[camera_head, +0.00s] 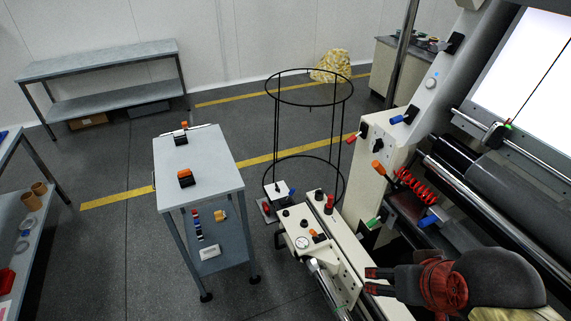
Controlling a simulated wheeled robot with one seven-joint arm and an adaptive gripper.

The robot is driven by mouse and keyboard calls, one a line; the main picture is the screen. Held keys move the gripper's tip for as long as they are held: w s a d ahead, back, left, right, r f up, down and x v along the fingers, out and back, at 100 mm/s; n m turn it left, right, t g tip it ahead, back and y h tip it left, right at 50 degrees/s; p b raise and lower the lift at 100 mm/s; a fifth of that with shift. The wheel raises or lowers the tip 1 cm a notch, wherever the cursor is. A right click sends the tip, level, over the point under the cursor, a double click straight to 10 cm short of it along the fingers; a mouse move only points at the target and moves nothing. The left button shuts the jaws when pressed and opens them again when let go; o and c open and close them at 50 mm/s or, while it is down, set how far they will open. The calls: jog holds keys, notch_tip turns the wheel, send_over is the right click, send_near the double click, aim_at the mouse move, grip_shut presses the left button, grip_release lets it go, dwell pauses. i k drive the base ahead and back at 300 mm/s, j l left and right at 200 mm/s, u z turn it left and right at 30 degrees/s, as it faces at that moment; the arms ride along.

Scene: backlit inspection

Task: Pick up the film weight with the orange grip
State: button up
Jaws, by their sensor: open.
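A small black block with an orange top (186,178) sits on the grey top of a small table (200,157) left of centre; it looks like the film weight with the orange grip. A second dark block (180,140) stands behind it near the table's far edge, with a small orange part behind or on it; I cannot tell which. My gripper (372,281) is at the lower right, its two dark fingers pointing left, open with an empty gap. It is well right of the small table and apart from both blocks.
A cream machine with a gauge (302,242), knobs and rollers lies between the table and my arm. A black wire hoop frame (352,90) stands behind it. The table's lower shelf holds small coloured items. A bench (100,62) stands at the back left.

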aim_at(186, 177)
jog(key=u, duration=1.3)
jog(key=i+j+z, duration=0.1)
jog(key=i+j, duration=0.35)
jog(key=j, duration=0.15)
jog(key=i+j+z, duration=0.15)
jog(key=j, duration=0.2)
jog(key=i+j+z, duration=0.1)
jog(key=i+j, duration=0.35)
jog(key=j, duration=0.25)
jog(key=i+j+z, duration=0.15)
jog(key=j, duration=0.2)
